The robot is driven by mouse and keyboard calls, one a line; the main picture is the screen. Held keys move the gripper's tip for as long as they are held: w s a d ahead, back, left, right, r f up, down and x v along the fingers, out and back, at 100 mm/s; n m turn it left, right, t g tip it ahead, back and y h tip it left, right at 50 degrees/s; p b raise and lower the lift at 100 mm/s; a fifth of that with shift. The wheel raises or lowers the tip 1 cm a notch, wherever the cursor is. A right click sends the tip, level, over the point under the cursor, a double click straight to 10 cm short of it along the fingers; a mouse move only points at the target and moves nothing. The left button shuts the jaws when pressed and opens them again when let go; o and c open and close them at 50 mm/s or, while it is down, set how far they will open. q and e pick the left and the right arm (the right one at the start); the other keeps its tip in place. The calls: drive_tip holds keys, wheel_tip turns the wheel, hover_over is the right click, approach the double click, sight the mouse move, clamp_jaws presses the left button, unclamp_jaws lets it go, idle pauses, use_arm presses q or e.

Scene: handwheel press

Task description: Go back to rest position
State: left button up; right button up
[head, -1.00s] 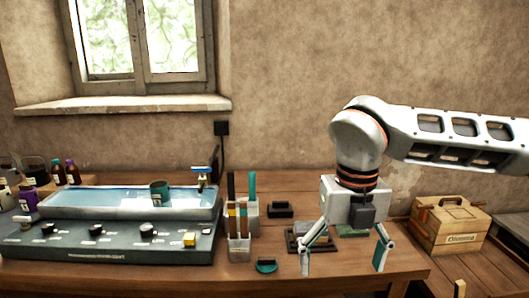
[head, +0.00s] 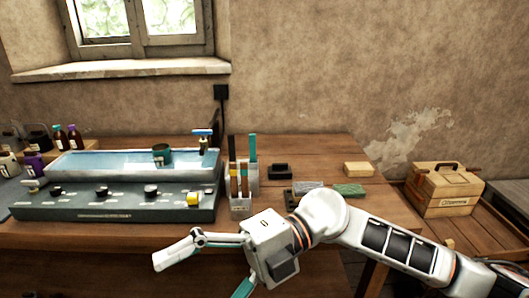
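My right gripper (head: 196,279) is low in the head view, in front of the table's front edge. Its fingers are spread wide and point to the lower left; nothing shows between them. The lower finger is partly cut off by the bottom of the picture. The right arm comes in from the lower right and its white wrist covers part of the table's front right. My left gripper is not in view.
The wooden table (head: 330,150) bears a water bath with knobs (head: 115,204), a teal cup (head: 162,155), brush holders (head: 241,206), a small black holder (head: 279,171), a green block (head: 349,190) and a wooden block (head: 358,169). A wooden box (head: 446,190) stands at right.

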drive_tip(key=w+d+r+m+t+y, duration=0.2)
drive_tip(key=w+r+m+t+y, duration=0.1)
drive_tip(key=w+m+t+y, duration=0.75)
drive_tip(key=w+d+f+m+t+h, duration=0.4)
drive_tip(key=d+f+m+t+h, duration=0.1)
drive_tip(key=f+m+t, duration=0.25)
drive_tip(key=w+d+f+m+t+h, duration=0.3)
drive_tip(key=d+f+m+t+h, duration=0.3)
drive_tip(key=m, duration=0.3)
drive_tip(key=s+d+f+m+h, duration=0.25)
drive_tip(key=d+f+h, duration=0.2)
drive_tip(key=f, duration=0.55)
drive_tip(key=s+d+f+m+h, duration=0.2)
drive_tip(key=d+f+m+h, duration=0.15)
drive_tip(key=d+f, duration=0.45)
drive_tip(key=s+d+f+m+g+h, duration=0.1)
drive_tip(key=s+d+f+g, duration=0.1)
drive_tip(key=s+f, duration=0.4)
drive_tip(key=s+d+f+m+g+h, duration=0.1)
drive_tip(key=s+d+f+g+h, duration=0.1)
drive_tip(key=s+f, duration=0.4)
wheel_tip(320, 180, down, 3)
drive_tip(key=shift+d+m+g+p, duration=0.3)
drive_tip(key=shift+d+g+p, duration=0.2)
drive_tip(key=shift+d, duration=0.3)
